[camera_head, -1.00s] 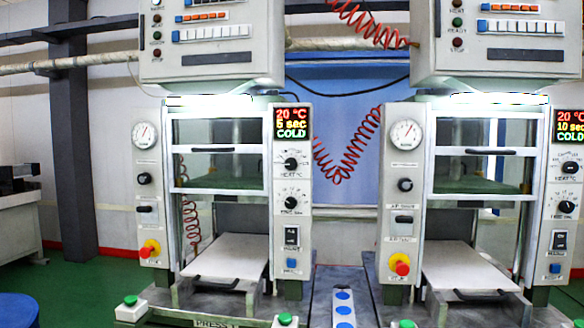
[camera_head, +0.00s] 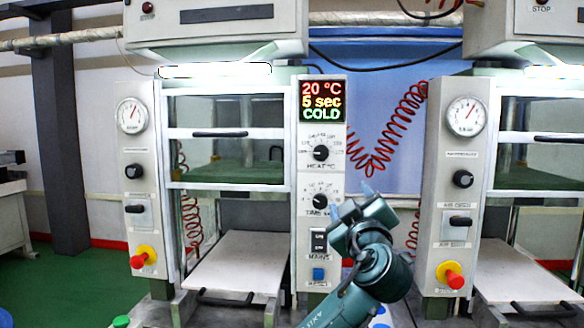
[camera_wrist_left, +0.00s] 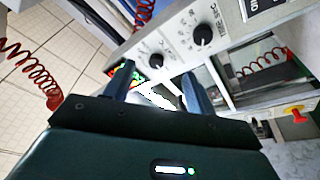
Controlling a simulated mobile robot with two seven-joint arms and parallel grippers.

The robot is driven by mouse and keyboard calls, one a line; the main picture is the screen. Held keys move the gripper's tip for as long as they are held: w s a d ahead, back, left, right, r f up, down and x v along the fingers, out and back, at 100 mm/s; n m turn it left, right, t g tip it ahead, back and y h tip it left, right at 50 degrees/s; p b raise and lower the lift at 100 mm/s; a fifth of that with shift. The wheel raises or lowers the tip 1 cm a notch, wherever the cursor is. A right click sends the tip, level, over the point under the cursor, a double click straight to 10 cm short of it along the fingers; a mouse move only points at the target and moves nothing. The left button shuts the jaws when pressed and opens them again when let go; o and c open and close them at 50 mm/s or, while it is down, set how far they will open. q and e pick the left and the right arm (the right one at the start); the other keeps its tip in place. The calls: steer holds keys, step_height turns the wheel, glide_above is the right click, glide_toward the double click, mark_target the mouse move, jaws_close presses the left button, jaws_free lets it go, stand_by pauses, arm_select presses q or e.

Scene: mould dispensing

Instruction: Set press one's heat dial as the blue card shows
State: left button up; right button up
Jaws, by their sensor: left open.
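Press one (camera_head: 222,240) is the left press in the head view. Its display (camera_head: 322,101) reads 20 °C, 5 sec, COLD. The heat dial (camera_head: 321,153) is a black knob below the display; its exact pointer setting is too small to read. The heat dial also shows in the left wrist view (camera_wrist_left: 156,61), beyond the space between the fingers. My left gripper (camera_head: 353,192) is open and empty, below and right of the heat dial, apart from it. Its fingers also show in the wrist view (camera_wrist_left: 157,73). I cannot make out a blue card. My right gripper is out of view.
The time dial (camera_head: 320,201), mains switch (camera_head: 319,242) and blue button (camera_head: 319,274) sit below the heat dial. A red coiled hose (camera_head: 385,140) hangs between the presses. The second press (camera_head: 452,200) stands to the right.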

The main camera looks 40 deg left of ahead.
mark_target(321, 154)
arm_select(q)
steer(key=w+a+r+p, duration=0.1)
steer(key=w+a+r, duration=0.1)
steer(key=a, duration=0.1)
steer(key=w+a+r+n+y+p, duration=0.1)
steer(key=w+a+r, duration=0.1)
steer(key=a, duration=0.2)
steer(key=w+a+r+n+p, duration=0.1)
steer(key=w+a+r, duration=0.2)
steer(key=shift+a+g+y+p, duration=0.3)
steer(key=shift+a+g+p, duration=0.1)
steer(key=shift+w+a, duration=0.35)
steer(key=shift+a, duration=0.05)
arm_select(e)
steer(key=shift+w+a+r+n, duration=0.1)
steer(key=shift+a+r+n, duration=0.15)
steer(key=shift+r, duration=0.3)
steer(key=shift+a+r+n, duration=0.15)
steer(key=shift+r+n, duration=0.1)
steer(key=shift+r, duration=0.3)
arm_select(q)
steer(key=shift+c, duration=0.4)
steer(key=c, duration=0.9)
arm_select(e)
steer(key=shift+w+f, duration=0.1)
